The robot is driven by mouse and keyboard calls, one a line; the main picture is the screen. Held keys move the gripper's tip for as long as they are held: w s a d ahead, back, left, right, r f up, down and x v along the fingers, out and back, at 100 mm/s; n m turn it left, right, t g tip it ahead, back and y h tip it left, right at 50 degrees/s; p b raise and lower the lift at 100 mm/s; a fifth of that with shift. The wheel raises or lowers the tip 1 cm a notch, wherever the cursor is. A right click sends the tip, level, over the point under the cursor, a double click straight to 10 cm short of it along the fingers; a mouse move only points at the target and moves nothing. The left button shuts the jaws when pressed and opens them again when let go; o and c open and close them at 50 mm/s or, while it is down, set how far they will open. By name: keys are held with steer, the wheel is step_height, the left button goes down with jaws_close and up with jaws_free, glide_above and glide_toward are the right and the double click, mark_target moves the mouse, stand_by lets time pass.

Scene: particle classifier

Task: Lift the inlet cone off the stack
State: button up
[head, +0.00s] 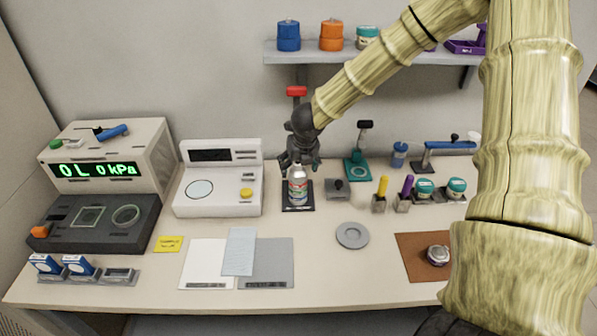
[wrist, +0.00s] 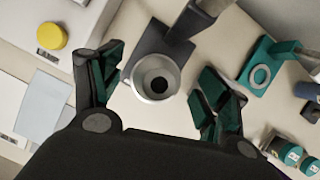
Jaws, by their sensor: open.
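The stack (head: 298,188) stands upright on a dark base plate (head: 291,208) near the middle of the bench. Its upper part is pale metal, with coloured bands below. In the wrist view the inlet cone (wrist: 155,76) shows from above as a pale ring with a dark central hole. My gripper (head: 300,163) is above the top of the stack and partly hides it in the head view. In the wrist view my gripper (wrist: 160,88) has its two green-padded fingers wide apart, one on each side of the cone, with visible gaps. Nothing is held.
A white instrument (head: 219,180) with a yellow button stands left of the stack. A small grey block (head: 338,188) and a teal stand (head: 358,168) are close on the right. A shelf (head: 380,51) hangs behind.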

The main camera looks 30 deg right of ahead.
steer(key=shift+w+f, duration=0.2)
steer(key=shift+f, duration=0.1)
steer(key=shift+s, duration=0.1)
steer(key=c, duration=1.2)
steer(key=shift+o, duration=0.2)
steer(key=shift+r, duration=0.1)
